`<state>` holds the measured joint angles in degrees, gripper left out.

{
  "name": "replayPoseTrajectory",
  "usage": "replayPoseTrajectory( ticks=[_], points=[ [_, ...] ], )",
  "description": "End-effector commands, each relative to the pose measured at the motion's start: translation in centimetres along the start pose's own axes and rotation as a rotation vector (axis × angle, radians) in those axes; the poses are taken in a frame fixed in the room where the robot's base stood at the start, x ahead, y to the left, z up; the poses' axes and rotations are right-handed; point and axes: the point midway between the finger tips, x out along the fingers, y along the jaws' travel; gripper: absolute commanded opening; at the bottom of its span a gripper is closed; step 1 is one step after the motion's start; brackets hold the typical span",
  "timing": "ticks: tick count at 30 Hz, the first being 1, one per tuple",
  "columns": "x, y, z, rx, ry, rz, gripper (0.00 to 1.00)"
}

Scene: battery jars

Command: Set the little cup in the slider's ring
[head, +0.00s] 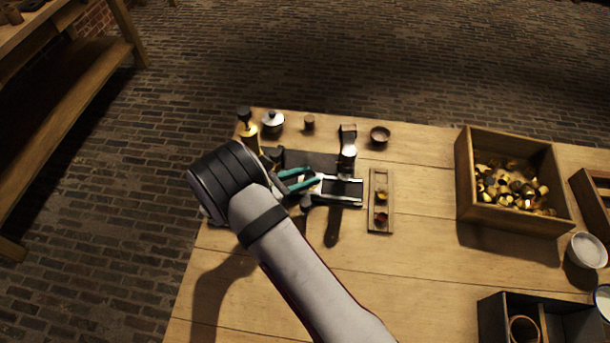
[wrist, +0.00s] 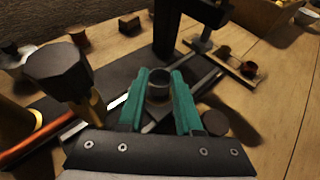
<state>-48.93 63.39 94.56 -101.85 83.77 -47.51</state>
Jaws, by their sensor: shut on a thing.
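My gripper (head: 299,180) has teal fingers, seen at the left end of the slider rail. In the wrist view my gripper (wrist: 159,98) is shut on the little cup (wrist: 158,86), a small dark open-topped cup that looks upright. The slider's rail (head: 340,192) is a dark strip with pale edges, and it also shows in the wrist view (wrist: 200,84). The cup is over or at this rail. The slider's ring is hidden by the cup and fingers, so I cannot tell whether the cup sits in it.
A dark press post (head: 347,145) stands behind the rail. A narrow wooden tray (head: 380,226) with small cups lies to its right. A brass bottle (head: 248,132) and a lidded pot (head: 272,121) stand behind left. A wooden crate (head: 500,217) of brass pieces is further right.

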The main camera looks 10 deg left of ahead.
Motion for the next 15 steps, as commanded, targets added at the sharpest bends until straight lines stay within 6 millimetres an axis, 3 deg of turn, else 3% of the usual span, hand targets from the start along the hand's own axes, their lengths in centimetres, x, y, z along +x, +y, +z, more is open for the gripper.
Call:
replayPoseTrajectory(
  ticks=[15],
  points=[
    [0.15,0.02,-0.38,0.000,0.000,0.000,0.00]
  ],
)
